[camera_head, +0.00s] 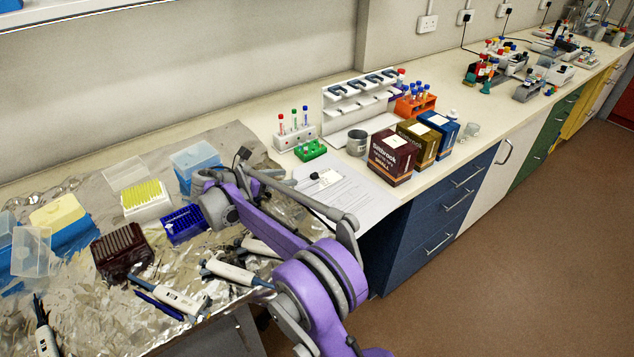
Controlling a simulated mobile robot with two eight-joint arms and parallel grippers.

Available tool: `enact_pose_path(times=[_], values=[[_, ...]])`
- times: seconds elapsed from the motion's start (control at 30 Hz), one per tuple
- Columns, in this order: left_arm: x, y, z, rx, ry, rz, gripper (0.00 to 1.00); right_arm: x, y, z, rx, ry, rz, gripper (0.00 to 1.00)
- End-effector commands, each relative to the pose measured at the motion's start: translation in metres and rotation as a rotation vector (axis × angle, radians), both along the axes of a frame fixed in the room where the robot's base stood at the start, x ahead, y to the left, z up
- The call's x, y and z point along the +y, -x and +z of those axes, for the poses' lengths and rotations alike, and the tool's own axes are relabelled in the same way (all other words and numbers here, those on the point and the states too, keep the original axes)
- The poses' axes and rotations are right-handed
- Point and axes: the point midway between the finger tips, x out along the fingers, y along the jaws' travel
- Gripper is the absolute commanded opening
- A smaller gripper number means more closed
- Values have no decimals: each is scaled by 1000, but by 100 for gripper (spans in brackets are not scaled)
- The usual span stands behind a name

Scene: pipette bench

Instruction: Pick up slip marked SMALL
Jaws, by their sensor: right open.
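A small white slip (329,177) lies on a printed sheet (355,196) on the bench, with small dark marks beside it. Other pale slips or labels lie on top of the dark red box (388,165), the brown box (424,146) and the blue box (446,136). The writing on the slips is too small to read, so I cannot tell which says SMALL. My right gripper (228,178) is open above the foil, left of the sheet and apart from the slips. My purple arm hides part of the foil. My left gripper is out of view.
Pipettes (170,296), tip racks (147,199) and a dark tube rack (122,251) crowd the foil (95,300). A metal cup (357,142), a green rack (310,150) and a white pipette stand (358,100) stand behind the sheet. The bench's front edge runs near the boxes.

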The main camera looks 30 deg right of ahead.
Motion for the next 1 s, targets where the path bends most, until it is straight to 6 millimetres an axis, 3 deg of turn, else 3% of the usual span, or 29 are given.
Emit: enact_pose_path(times=[0.3,0.57,0.8,1.0], values=[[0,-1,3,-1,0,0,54,-40,-5,-16,0,1,-2,55],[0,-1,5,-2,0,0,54,-59,-9,-26,-1,0,-1,55],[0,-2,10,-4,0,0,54,-91,-15,-42,-1,1,-3,55],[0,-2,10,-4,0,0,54,-96,-16,-45,-1,0,1,55]])
